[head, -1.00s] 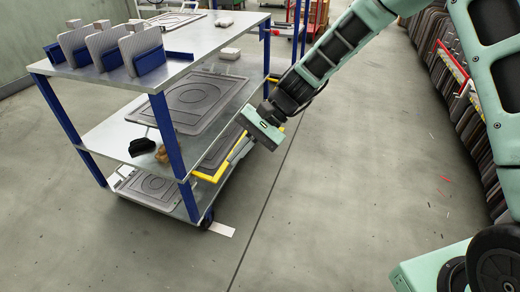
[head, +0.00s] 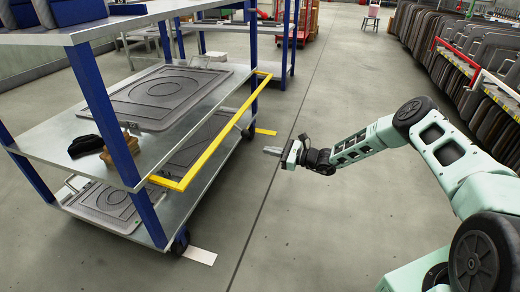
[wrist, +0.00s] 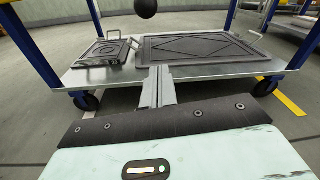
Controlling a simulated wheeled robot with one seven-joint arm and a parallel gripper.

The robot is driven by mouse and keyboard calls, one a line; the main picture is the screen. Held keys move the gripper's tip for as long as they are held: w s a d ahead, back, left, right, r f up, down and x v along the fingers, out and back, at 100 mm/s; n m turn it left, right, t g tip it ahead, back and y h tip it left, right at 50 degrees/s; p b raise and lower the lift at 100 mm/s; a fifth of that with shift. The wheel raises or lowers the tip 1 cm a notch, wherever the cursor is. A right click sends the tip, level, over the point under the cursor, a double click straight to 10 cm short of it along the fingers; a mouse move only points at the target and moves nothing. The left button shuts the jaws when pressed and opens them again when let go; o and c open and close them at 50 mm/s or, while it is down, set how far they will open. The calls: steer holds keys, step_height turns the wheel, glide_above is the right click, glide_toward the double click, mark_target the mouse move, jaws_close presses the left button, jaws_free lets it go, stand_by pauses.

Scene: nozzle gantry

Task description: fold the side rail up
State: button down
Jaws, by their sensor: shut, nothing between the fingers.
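The yellow side rail (head: 222,130) runs along the right side of the trolley in the head view. It stands out from the blue posts at about the height of the middle shelf (head: 62,122), with a short end piece at each end. My gripper (head: 272,150) is to the right of the rail, apart from it, over the open floor. Its fingers are shut and empty. The wrist view also shows the closed fingers (wrist: 158,92), pointing at the trolley's lower shelf. I cannot make out the rail in the wrist view.
A grey panel (head: 165,92), a black glove-like item (head: 86,146) and a small brown item (head: 118,154) lie on the middle shelf. Panels lie on the bottom shelf (wrist: 205,74). A rack of panels (head: 475,65) stands at right. The floor between is clear.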

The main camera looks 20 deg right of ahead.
steer(key=b+x, duration=0.5)
steer(key=x, duration=0.5)
steer(key=shift+s+d+r+b, duration=0.2)
steer(key=shift+s+r, duration=0.15)
steer(key=shift+r, duration=0.3)
steer(key=shift+s+d+r+b, duration=0.1)
steer(key=shift+s+r+b, duration=0.2)
steer(key=shift+r, duration=0.35)
steer(key=shift+s+d+r+b, duration=0.1)
steer(key=shift+s+d+r, duration=0.1)
steer(key=shift+s+r, duration=0.35)
steer(key=shift+w+d+r, duration=0.1)
steer(key=shift+w+r, duration=0.05)
steer(key=shift+r, duration=0.1)
